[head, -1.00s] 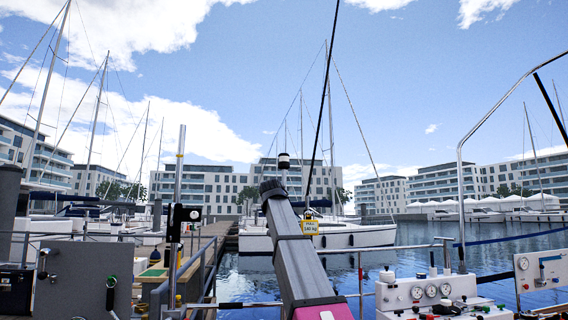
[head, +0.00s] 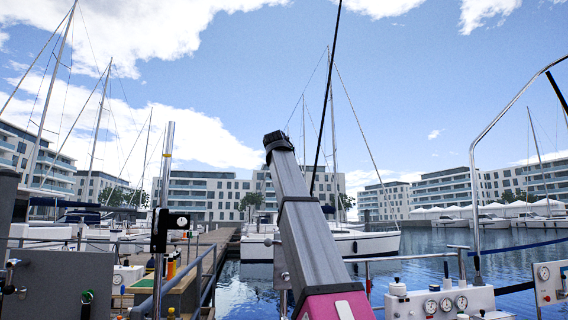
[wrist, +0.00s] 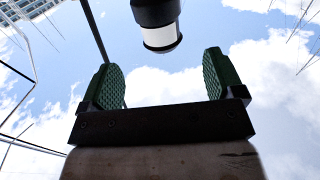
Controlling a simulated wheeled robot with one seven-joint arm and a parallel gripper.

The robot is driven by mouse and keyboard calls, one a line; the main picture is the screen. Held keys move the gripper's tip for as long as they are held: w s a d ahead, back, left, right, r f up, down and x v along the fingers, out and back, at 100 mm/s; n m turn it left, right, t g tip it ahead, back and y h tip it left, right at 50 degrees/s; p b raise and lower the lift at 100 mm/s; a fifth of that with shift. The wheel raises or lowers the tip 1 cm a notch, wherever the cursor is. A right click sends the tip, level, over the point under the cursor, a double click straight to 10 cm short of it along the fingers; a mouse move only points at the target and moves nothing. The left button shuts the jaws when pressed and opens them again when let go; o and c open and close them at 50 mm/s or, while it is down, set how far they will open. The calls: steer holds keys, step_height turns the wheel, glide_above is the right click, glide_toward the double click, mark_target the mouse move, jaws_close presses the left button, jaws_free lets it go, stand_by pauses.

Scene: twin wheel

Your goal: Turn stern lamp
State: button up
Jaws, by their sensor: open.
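The stern lamp (wrist: 160,32) shows in the wrist view at the top centre, a black body with a white band and a dark rim, against the sky. My gripper (wrist: 163,78) is open, with its two green ribbed fingers wide apart and nothing between them. The lamp lies sideways within the gap between the fingers, but above their tips in the picture, and it touches neither. How far off it is in depth I cannot tell. In the head view my raised grey arm hides both the lamp and the gripper.
In the head view a steel post with a black fitting (head: 168,229) stands left of my arm. A white gauge panel (head: 440,302) and railings (head: 475,170) stand at right. A grey panel (head: 60,283) is at lower left. A dark line (wrist: 95,30) passes near the left finger.

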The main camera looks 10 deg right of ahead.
steer(key=x, duration=1)
steer(key=shift+s, duration=0.1)
steer(key=c, duration=0.9)
